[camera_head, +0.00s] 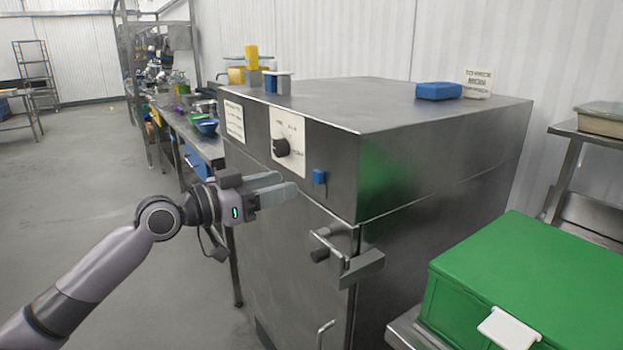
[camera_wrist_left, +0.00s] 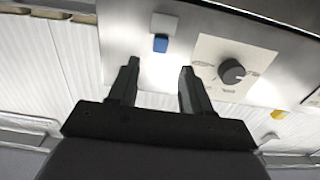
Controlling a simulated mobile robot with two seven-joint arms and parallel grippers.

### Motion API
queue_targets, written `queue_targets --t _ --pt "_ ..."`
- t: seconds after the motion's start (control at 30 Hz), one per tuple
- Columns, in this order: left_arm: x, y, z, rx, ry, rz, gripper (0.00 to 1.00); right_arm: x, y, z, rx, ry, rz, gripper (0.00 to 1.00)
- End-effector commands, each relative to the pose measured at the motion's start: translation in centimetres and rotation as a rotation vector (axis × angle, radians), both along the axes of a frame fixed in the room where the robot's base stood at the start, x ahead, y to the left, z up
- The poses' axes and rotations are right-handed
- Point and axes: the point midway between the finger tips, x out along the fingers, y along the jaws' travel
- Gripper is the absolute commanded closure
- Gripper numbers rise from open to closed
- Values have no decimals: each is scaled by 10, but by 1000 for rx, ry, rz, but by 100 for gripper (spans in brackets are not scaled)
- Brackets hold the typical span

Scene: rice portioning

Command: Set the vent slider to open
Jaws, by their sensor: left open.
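A steel cabinet (camera_head: 292,245) has a small blue knob (camera_head: 319,176) on its front panel, right of a dark round dial (camera_head: 281,147) on a white plate. I take the blue knob for the vent slider; its setting cannot be read. In the left wrist view the blue knob (camera_wrist_left: 160,44) sits just below a grey block, in line with the gap between my fingers, with the dial (camera_wrist_left: 231,71) to the right. My left gripper (camera_head: 288,187) is open and empty, left of the knob and apart from it. My right gripper is not in view.
The cabinet door handle (camera_head: 348,262) sticks out below the knob. A green box (camera_head: 540,270) stands at the right. A blue block (camera_head: 438,91) and a small sign (camera_head: 478,83) are on the cabinet top. The floor (camera_head: 90,190) at left is clear.

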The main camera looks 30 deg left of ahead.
Motion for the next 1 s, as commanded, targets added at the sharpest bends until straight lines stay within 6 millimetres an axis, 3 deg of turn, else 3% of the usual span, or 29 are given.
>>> queue_targets --t 0.53,1.0 --pt "53 -22 1 -5 2 1 51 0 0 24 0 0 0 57" --pt "62 -26 -2 0 2 1 51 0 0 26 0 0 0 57"
